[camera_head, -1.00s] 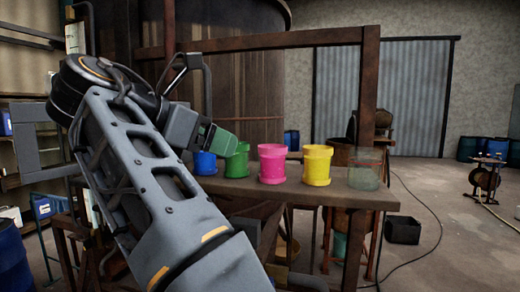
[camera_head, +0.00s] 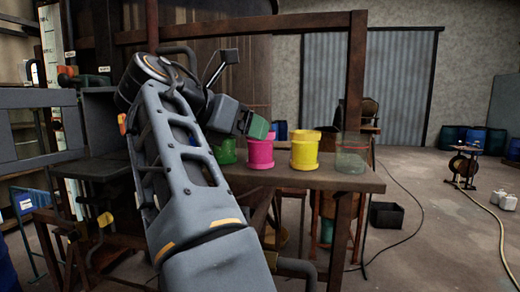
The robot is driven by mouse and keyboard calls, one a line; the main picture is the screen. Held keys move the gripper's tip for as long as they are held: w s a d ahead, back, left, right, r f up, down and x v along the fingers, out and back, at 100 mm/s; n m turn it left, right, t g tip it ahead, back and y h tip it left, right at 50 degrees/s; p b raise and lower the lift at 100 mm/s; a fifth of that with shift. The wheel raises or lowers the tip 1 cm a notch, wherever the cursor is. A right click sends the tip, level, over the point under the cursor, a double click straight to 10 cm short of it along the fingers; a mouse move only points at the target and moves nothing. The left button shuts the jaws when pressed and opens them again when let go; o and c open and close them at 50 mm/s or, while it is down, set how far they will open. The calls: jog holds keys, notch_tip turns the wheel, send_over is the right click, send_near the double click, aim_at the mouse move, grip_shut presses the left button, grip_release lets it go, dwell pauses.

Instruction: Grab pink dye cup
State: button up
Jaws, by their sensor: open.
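The pink dye cup (camera_head: 260,154) stands upright on the wooden bench (camera_head: 335,180), between a green cup and a yellow cup. My gripper (camera_head: 258,127) is at the end of my arm, just above and left of the pink cup's rim in the picture. Its green-tipped jaws are open and nothing shows between them. I cannot tell how far in front of the cup the jaws are. The pink cup is almost fully in view.
A yellow cup (camera_head: 305,150) and a clear jar (camera_head: 351,153) stand right of the pink cup. A green cup (camera_head: 226,152) is partly hidden by my arm. A rusty beam frame (camera_head: 240,26) spans above the bench. A black crate (camera_head: 387,215) and cable lie on the floor.

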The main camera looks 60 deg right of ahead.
jog(key=shift+x, duration=2.1)
jog(key=shift+d+r, duration=0.1)
jog(key=shift+r, duration=0.05)
jog(key=c, duration=0.8)
